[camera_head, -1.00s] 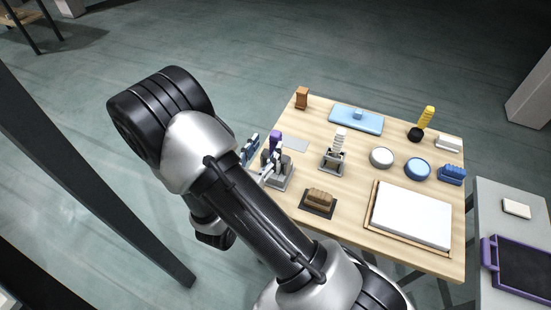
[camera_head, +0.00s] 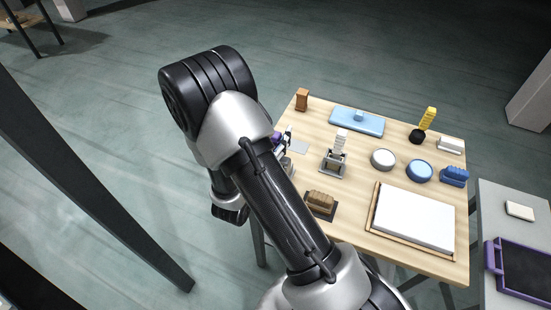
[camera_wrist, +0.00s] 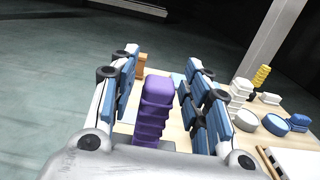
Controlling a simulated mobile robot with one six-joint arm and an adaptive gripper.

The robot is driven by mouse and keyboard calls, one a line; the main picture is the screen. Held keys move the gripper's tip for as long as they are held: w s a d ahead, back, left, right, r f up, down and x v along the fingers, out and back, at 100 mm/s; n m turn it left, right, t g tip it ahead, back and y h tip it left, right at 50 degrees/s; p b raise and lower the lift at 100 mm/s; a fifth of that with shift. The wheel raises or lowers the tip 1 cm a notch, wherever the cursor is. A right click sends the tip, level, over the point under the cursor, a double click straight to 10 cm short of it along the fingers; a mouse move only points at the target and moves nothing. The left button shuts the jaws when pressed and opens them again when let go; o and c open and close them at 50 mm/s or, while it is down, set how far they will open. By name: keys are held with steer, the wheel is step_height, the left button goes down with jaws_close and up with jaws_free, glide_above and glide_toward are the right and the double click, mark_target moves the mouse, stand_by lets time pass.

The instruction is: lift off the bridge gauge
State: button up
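A purple ribbed handle (camera_wrist: 155,105) stands upright in the wrist view, between the blue-padded fingers of my gripper (camera_wrist: 162,62). The fingers are apart, with a gap showing on each side of the handle. In the head view, only a little of the purple handle (camera_head: 277,137) shows past my arm, at the table's left edge. A white ribbed handle (camera_head: 341,137) stands in a grey base (camera_head: 333,166) to its right. No label shows which handled piece is the bridge gauge. The purple one's base is mostly hidden by my arm.
The wooden table (camera_head: 395,145) also holds a brown block (camera_head: 302,100), a blue tray (camera_head: 357,122), a brown ribbed piece (camera_head: 320,200), two round pieces, a yellow-handled tool (camera_head: 427,118) and a large white slab (camera_head: 414,216). A grey side table (camera_head: 515,190) stands at the right.

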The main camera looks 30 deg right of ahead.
jaws_close()
stand_by(0.3)
stand_by(0.3)
